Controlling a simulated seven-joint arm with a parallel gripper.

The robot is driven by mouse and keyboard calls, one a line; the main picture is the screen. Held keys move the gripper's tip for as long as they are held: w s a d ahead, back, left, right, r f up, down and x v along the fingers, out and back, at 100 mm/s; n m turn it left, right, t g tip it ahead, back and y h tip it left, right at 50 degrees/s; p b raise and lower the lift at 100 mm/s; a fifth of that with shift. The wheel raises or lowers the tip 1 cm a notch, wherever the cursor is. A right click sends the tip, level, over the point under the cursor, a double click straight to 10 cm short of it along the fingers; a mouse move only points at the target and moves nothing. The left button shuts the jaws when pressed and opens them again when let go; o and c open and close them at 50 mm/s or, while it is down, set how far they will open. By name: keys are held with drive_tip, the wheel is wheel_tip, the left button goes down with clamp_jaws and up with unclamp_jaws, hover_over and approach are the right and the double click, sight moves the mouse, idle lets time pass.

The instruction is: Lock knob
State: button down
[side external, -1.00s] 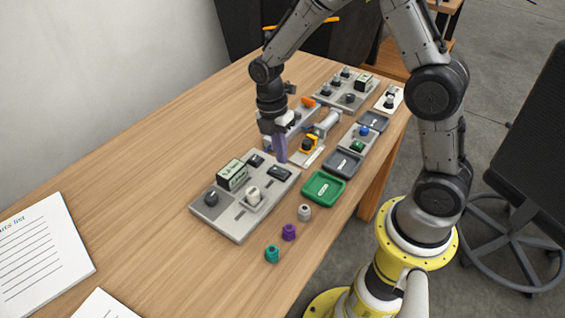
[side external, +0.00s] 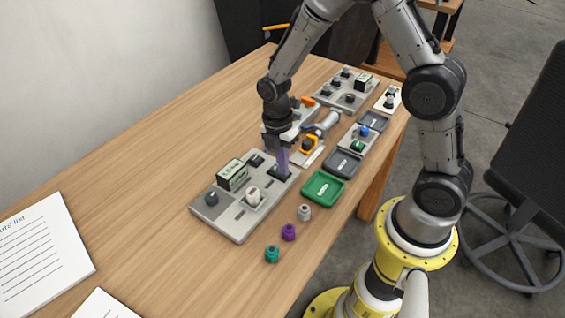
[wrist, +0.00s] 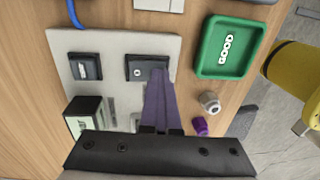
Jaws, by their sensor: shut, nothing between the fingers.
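A grey panel (side external: 233,222) lies on the table and carries several controls. My gripper (side external: 283,173) has purple fingers that are shut and empty. Their tips are at the black switch block (wrist: 140,66) at the panel's far right; I cannot tell whether they touch it. A dark round knob (side external: 211,198) sits at the panel's near left corner. A pale upright knob (side external: 253,194) stands near its middle. In the wrist view my gripper's body hides the panel's lower part, including the dark knob.
A boxy display (side external: 232,175) stands up from the panel, beside a second black switch (side external: 256,160). A green GOOD tray (side external: 323,188) is to the right. Loose grey (side external: 304,212), purple (side external: 289,232) and teal (side external: 272,254) pieces lie in front.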

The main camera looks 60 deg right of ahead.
sight(276, 168)
drive_tip(key=shift+w, duration=0.15)
drive_tip(key=shift+w+r, duration=0.2)
drive_tip(key=shift+w, duration=0.55)
wheel_tip(276, 168, up, 14)
drive_tip(key=w, duration=0.2)
drive_tip(key=shift+s, duration=0.1)
idle(0.5)
drive_tip(key=shift+s+g, duration=0.3)
drive_tip(key=shift+s, duration=0.3)
drive_tip(key=shift+f, duration=0.15)
drive_tip(key=f, duration=0.4)
drive_tip(key=s+f, duration=0.1)
drive_tip(key=f, duration=0.4)
drive_tip(key=s+f, duration=0.1)
drive_tip(key=f, duration=0.3)
drive_tip(key=shift+s+f, duration=0.1)
drive_tip(key=shift+f, duration=0.3)
